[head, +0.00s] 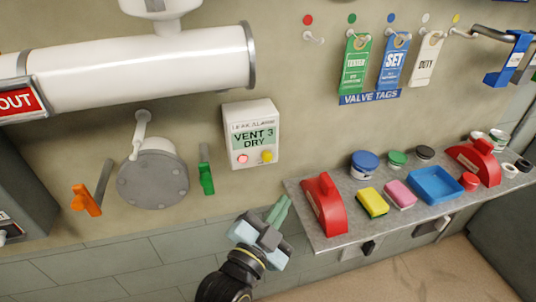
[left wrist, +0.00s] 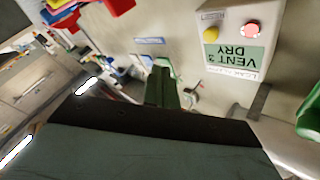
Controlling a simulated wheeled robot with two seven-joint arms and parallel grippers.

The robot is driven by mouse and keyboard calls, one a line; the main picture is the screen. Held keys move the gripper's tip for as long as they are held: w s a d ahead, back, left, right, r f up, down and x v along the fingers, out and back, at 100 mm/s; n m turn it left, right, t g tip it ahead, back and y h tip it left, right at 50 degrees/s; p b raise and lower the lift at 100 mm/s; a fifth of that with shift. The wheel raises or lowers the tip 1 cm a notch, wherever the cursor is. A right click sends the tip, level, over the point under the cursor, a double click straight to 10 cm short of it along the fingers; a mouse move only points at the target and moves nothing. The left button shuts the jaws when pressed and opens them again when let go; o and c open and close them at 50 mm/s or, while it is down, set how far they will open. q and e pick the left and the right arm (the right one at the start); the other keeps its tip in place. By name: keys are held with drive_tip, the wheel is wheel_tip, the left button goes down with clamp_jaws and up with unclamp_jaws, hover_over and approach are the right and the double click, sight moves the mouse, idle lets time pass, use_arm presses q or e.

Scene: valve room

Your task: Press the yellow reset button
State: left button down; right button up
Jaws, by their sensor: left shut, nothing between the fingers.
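The yellow button (head: 267,156) sits at the lower right of a white alarm box (head: 263,118) on the wall, beside a pinkish-red light or button (head: 242,159). The box label reads "VENT 3 DRY". In the left wrist view, the box appears upside down, with the yellow button (left wrist: 211,35) and the red one (left wrist: 249,31). My left gripper (head: 279,207) is below the box and apart from it, its green fingers shut and empty, pointing up and right. Its fingers also show in the left wrist view (left wrist: 161,85). My right gripper is out of view.
A grey shelf (head: 330,239) right of the gripper holds a red handled object (head: 324,205), a yellow sponge (head: 372,202), a blue tray (head: 435,185) and other items. Green (head: 206,178) and orange (head: 86,200) valve handles are left of the box. Valve tags (head: 392,62) hang upper right.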

sight(267, 156)
use_arm(q)
drive_tip(key=shift+s+r, duration=0.1)
drive_tip(key=shift+r, duration=0.8)
drive_tip(key=w+a+b, duration=0.2)
drive_tip(key=w+b, duration=0.1)
drive_tip(key=w, duration=0.5)
drive_tip(key=shift+w+a, duration=0.2)
drive_tip(key=shift+a, duration=0.15)
idle(0.6)
idle(0.8)
drive_tip(key=shift+w+a, duration=0.1)
drive_tip(key=shift+w, duration=0.3)
